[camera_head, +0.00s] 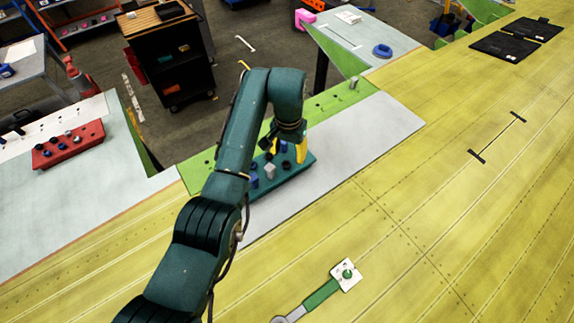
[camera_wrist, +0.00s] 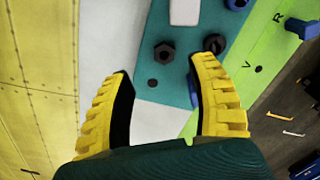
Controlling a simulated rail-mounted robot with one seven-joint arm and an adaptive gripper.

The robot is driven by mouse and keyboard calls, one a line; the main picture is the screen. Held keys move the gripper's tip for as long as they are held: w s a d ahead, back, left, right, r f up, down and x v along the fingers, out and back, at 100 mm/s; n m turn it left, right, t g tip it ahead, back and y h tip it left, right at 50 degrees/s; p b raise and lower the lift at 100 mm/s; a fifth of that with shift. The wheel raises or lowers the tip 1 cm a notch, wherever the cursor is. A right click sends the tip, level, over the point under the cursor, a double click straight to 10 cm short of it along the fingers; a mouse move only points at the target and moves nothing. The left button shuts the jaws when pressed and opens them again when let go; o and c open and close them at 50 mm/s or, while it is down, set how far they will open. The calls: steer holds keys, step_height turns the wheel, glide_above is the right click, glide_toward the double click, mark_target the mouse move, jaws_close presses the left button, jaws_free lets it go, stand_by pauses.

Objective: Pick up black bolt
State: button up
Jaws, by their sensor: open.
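A teal tray (camera_head: 292,176) on the pale wing panel holds small parts; it also shows in the wrist view (camera_wrist: 185,72). In the wrist view, a dark hex-headed bolt (camera_wrist: 163,52) stands on the tray between and just beyond my fingertips. A second dark hex-shaped piece (camera_wrist: 214,43) stands to its right, close to the right fingertip, which partly covers it. Both look near black. My gripper (camera_wrist: 160,66) is open and empty, with its yellow fingers apart above the tray's edge. In the head view, my gripper (camera_head: 299,149) hangs over the tray's far side, and my arm hides part of the tray.
A white block (camera_wrist: 185,12) and blue pieces (camera_wrist: 237,4) share the tray. One blue piece is partly behind the right finger. A red tray (camera_head: 68,146) with dark parts lies at left. A black cart (camera_head: 170,60) stands behind. The yellow wing surface (camera_head: 400,220) is mostly clear.

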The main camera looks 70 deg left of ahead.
mark_target(287, 163)
steer(key=shift+s+a+f+p, duration=0.15)
steer(key=shift+f+p, duration=0.15)
steer(key=shift+f, duration=1.2)
steer(key=shift+a+f+p, duration=0.15)
steer(key=shift+f+p, duration=0.15)
steer(key=shift+f, duration=1.2)
jaws_close()
